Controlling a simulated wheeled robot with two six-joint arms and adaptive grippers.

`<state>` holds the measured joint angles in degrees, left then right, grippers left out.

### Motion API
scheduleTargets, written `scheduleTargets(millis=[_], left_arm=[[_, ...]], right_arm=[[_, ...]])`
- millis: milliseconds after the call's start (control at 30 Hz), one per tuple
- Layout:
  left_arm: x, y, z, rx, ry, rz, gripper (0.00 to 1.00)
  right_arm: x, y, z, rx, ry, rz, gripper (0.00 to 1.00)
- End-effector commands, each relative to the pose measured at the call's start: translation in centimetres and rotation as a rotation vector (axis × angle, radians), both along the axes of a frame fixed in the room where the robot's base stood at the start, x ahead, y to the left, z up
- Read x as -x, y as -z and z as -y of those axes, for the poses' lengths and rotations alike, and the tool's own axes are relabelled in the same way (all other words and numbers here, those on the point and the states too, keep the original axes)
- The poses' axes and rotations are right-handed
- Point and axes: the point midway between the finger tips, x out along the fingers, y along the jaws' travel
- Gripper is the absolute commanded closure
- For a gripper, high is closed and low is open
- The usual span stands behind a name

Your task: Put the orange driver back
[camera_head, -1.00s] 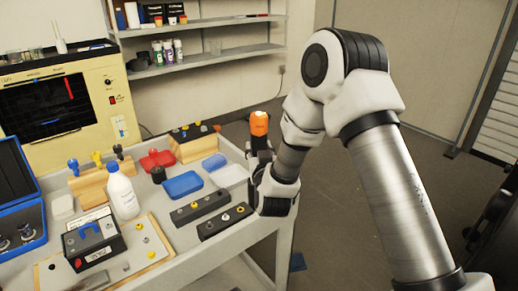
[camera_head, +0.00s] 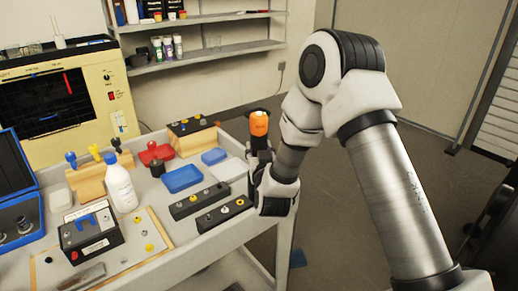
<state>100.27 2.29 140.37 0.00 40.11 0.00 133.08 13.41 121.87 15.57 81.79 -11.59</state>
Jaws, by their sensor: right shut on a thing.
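The orange driver (camera_head: 259,123) stands roughly upright in my right gripper (camera_head: 260,148), with its orange handle up. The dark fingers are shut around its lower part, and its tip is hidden. The gripper is at the cart's right edge. A wooden rack (camera_head: 92,182) on the cart's left holds a blue-handled driver (camera_head: 71,158) and a yellow-handled one (camera_head: 95,152); a dark-topped handle (camera_head: 116,144) stands at its right end. My left gripper is not in view.
The grey cart (camera_head: 225,234) carries a white bottle (camera_head: 121,187), a blue tray (camera_head: 182,179), a red tray (camera_head: 155,153), dark blocks (camera_head: 199,201) and a black box (camera_head: 90,237). A second wooden block (camera_head: 196,143) stands at the back. A yellow-framed machine (camera_head: 112,95) stands behind.

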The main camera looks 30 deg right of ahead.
Motion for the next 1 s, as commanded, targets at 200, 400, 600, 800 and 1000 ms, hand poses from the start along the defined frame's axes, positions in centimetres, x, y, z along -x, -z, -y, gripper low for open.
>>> scheduleTargets(millis=[200, 400, 600, 800, 1000], left_arm=[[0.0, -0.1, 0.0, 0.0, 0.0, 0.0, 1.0], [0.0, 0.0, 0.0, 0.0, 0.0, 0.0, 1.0], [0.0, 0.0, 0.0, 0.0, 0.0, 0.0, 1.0], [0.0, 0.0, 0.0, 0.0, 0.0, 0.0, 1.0], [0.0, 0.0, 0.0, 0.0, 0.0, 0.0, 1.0]], right_arm=[[0.0, -0.2, 0.0, 0.0, 0.0, 0.003, 0.39], [0.0, -0.1, 0.0, 0.001, 0.0, 0.002, 0.28], [0.3, 0.0, -0.2, 0.0, -0.001, -0.001, 0.28], [3.5, 0.0, -1.8, 0.001, -0.003, -0.004, 0.28], [8.2, -0.1, -4.0, 0.004, -0.004, -0.003, 0.28]])
